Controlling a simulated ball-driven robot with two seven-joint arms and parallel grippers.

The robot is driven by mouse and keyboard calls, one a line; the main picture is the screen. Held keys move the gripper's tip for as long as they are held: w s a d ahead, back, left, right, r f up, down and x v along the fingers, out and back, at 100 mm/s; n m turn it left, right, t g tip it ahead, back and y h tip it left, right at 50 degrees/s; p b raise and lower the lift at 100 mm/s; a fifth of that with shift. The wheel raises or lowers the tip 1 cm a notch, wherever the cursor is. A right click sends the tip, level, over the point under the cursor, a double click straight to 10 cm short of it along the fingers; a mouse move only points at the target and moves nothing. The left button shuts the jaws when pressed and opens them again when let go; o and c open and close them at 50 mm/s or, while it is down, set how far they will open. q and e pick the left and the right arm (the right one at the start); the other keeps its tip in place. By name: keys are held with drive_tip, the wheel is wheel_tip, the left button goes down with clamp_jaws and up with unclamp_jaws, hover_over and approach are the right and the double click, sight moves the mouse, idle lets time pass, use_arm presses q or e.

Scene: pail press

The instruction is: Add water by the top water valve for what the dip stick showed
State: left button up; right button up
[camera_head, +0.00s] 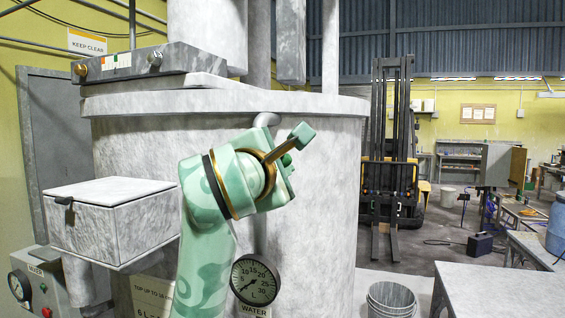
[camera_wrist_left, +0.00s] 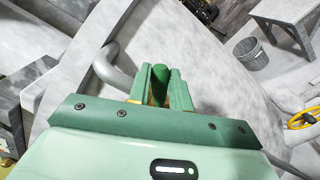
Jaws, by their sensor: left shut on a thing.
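My left gripper (camera_head: 290,148) is raised in front of the big grey vat (camera_head: 315,200), by a bent grey pipe (camera_head: 266,119). In the left wrist view its fingers (camera_wrist_left: 160,88) are shut on a dark green rounded handle (camera_wrist_left: 160,72); the pipe (camera_wrist_left: 108,68) is just left of it. The valve body is hidden. Below, a round gauge (camera_head: 255,281) marked L sits over a WATER label (camera_head: 256,311); its needle points to the lower left. A sign (camera_head: 152,296) starting "TOP UP TO" is partly covered by my arm. My right gripper is not in view.
A grey lidded box (camera_head: 108,218) juts out at the left, above a mixer control box (camera_head: 42,285). A bucket (camera_head: 391,300) stands right of the vat, by a grey table (camera_head: 500,290). A forklift (camera_head: 393,150) stands behind. A yellow ring (camera_wrist_left: 303,118) shows in the wrist view.

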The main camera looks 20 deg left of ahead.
use_arm(q)
drive_tip(key=shift+a+r+p, duration=0.5)
drive_tip(key=shift+r+p, duration=0.05)
drive_tip(key=shift+r, duration=0.2)
drive_tip(key=o, duration=0.8)
drive_tip(key=shift+o, duration=0.3)
drive_tip(key=shift+a+f, duration=0.1)
drive_tip(key=shift+a, duration=0.1)
drive_tip(key=shift+s, duration=0.1)
